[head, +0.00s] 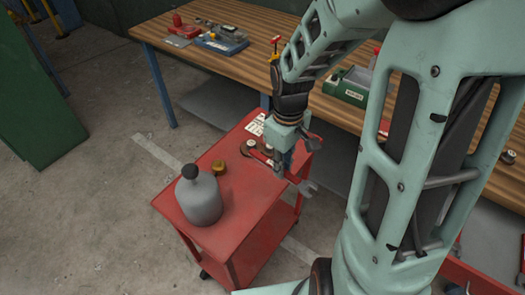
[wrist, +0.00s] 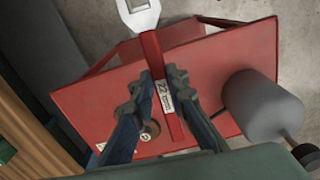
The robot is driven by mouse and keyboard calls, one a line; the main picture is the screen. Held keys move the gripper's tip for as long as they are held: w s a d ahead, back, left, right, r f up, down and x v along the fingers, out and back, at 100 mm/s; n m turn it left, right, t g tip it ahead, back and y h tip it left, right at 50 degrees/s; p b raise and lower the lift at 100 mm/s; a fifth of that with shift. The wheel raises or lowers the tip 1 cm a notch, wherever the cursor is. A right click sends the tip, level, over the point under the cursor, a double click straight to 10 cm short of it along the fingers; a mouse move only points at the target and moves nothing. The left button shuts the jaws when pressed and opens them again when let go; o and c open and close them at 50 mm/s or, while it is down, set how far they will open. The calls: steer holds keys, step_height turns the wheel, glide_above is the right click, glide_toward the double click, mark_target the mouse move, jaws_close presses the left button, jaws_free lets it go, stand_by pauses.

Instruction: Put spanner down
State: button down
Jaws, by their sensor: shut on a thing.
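The spanner (wrist: 151,50) has a red handle with a white label and a silver open end (head: 307,188). My gripper (head: 286,165) is shut on its handle; in the wrist view the two fingers (wrist: 160,92) are on either side of the label. The spanner is over the red cart (head: 238,240), and its silver end sticks out past the cart's edge in the wrist view. The cart top also fills much of the wrist view (wrist: 90,95). I cannot tell the exact gap between spanner and cart top. Part of the handle is hidden by my gripper.
A grey bottle with a black cap (head: 200,203) stands on the cart's left part. A small yellowish item (head: 218,167) and a dark round item (head: 248,147) lie behind it. A wooden workbench (head: 165,25) with a blue tray (head: 222,42) and green box (head: 347,86) stands behind.

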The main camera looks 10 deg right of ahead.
steer(key=shift+s+f+n, duration=0.15)
steer(key=shift+s+n, duration=0.05)
steer(key=shift+n, duration=0.1)
steer(key=shift+w+a+f, duration=0.1)
steer(key=shift+w+a, duration=0.05)
steer(key=w+a+f, duration=0.4)
steer(key=w, duration=0.4)
steer(key=p, duration=0.1)
glide_above(256, 170)
steer(key=f, duration=0.4)
steer(key=shift+s+d+f, duration=0.2)
steer(key=shift+s, duration=0.2)
steer(key=shift+w+a+f, duration=0.1)
steer(key=shift+w+f, duration=0.15)
steer(key=shift+f, duration=0.2)
steer(key=shift+w+a+f, duration=0.1)
steer(key=shift+w+f, duration=0.15)
steer(key=shift+f, duration=0.2)
step_height(256, 170, down, 3)
steer(key=shift+r, duration=0.2)
steer(key=c, duration=2.3)
jaws_free()
steer(key=shift+f, duration=0.2)
steer(key=shift+c, duration=0.2)
steer(key=o, duration=0.5)
steer(key=shift+r, duration=0.1)
steer(key=shift+c, duration=0.2)
